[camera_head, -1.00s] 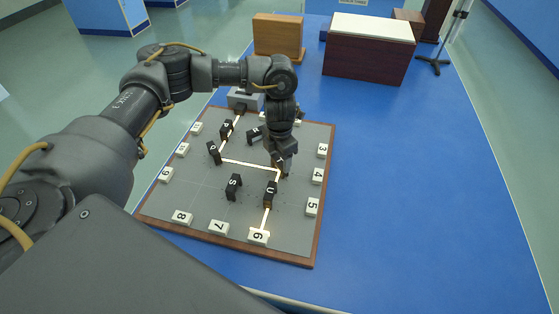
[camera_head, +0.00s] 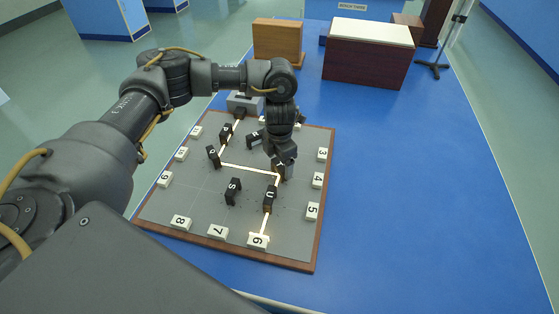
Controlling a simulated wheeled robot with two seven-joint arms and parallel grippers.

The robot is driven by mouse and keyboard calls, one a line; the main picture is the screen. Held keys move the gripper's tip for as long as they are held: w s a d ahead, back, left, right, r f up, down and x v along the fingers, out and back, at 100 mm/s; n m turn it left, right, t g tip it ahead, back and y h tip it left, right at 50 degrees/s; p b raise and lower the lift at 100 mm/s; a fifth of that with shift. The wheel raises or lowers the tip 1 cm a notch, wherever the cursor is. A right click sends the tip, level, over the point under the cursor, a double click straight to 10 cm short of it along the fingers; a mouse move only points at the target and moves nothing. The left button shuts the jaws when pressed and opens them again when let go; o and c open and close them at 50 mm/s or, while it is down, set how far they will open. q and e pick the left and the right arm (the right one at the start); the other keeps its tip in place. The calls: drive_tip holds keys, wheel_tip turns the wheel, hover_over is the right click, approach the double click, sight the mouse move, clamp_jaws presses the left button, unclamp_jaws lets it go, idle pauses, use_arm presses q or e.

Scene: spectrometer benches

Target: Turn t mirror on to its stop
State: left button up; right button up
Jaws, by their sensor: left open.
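The grey board (camera_head: 210,215) with a brown rim carries several small black lettered mirror blocks. The t mirror (camera_head: 280,173) is mostly hidden beneath my left gripper, at the bend of the bright beam. My left gripper (camera_head: 284,160) reaches down over it from above, jaws open. I cannot tell whether the fingers touch the block. The u mirror (camera_head: 270,197) stands just in front of it, and the s mirror (camera_head: 233,190) is to the left. The beam (camera_head: 248,168) runs across to the bend, then past the u mirror to marker 6 (camera_head: 258,240). My right gripper is not in view.
More black blocks (camera_head: 214,156) stand on the board's far left. White numbered markers (camera_head: 218,232) line its edges. A grey box (camera_head: 243,102) sits at the back. The blue bench (camera_head: 430,200) is clear to the right; wooden boxes (camera_head: 368,58) stand behind.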

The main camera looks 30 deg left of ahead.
sight(279, 164)
use_arm(q)
wheel_tip(279, 164, up, 11)
drive_tip(key=shift+b, duration=0.35)
idle(0.6)
